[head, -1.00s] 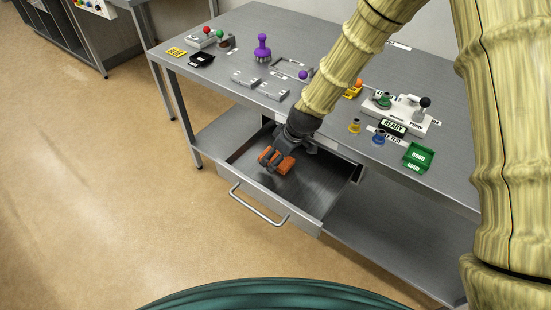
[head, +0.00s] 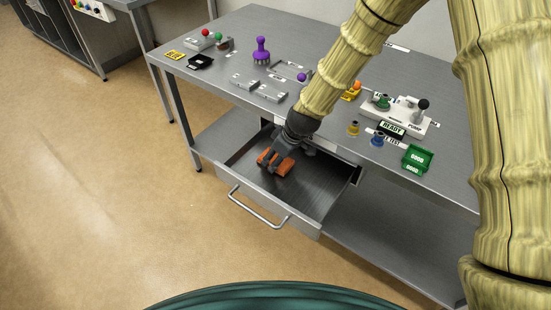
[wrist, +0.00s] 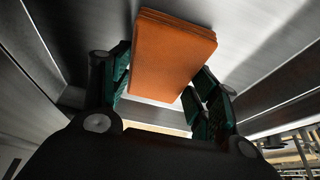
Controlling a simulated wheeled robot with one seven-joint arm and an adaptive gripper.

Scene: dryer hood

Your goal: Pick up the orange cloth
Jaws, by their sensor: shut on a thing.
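The orange cloth (head: 285,167) is a thick folded block inside the open drawer (head: 318,206) under the table. In the wrist view the cloth (wrist: 172,52) sits between the two green-padded fingers, its far end reaching beyond them. My gripper (head: 273,161) points down into the drawer and is shut on the cloth, with a finger at each side. In the head view the fingers and wrist hide part of the cloth. I cannot tell whether the cloth touches the drawer floor.
The drawer has a front handle (head: 258,211) and raised metal walls close around my gripper. The table top (head: 330,128) above holds a purple-knobbed stamp (head: 261,48), grey blocks, a pump unit and a green bin (head: 416,158). The rest of the drawer floor is bare.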

